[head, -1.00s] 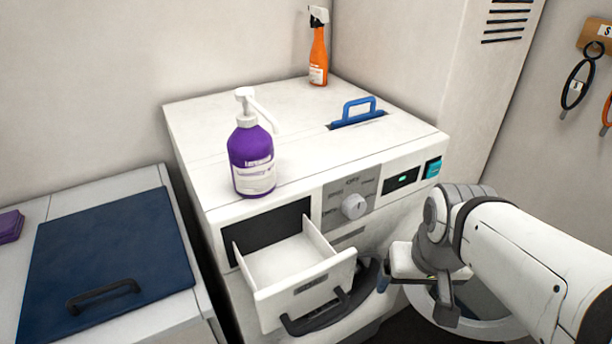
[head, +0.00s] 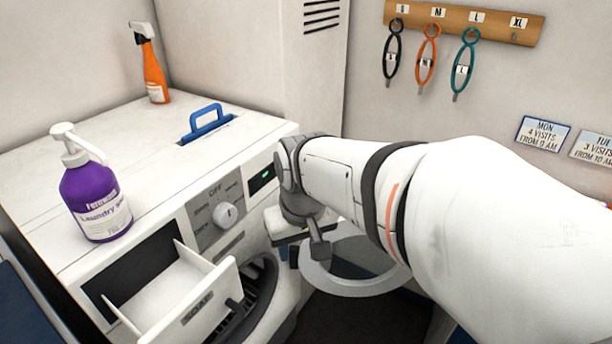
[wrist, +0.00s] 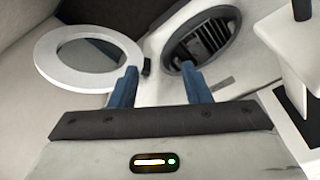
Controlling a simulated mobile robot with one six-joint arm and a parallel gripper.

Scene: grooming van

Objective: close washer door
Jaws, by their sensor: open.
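The washer (head: 150,120) is a white machine. Its round door, a white ring around dark glass (head: 345,287), stands open, swung out to the right. In the wrist view the door (wrist: 90,60) is at upper left and the dark drum opening (wrist: 203,38) is at upper middle, uncovered. My gripper (wrist: 160,82) is open and empty, its two blue fingers apart between door and opening. The left finger overlaps the door's rim edge in that view; I cannot tell if they touch. In the head view my arm hides most of the gripper and part of the door.
The detergent drawer (head: 185,295) is pulled out above the opening. A purple pump bottle (head: 95,195) and an orange spray bottle (head: 153,70) stand on the washer top, near a blue handle (head: 206,122). Loops hang from a wall rack (head: 465,22). Dark floor shows below the door.

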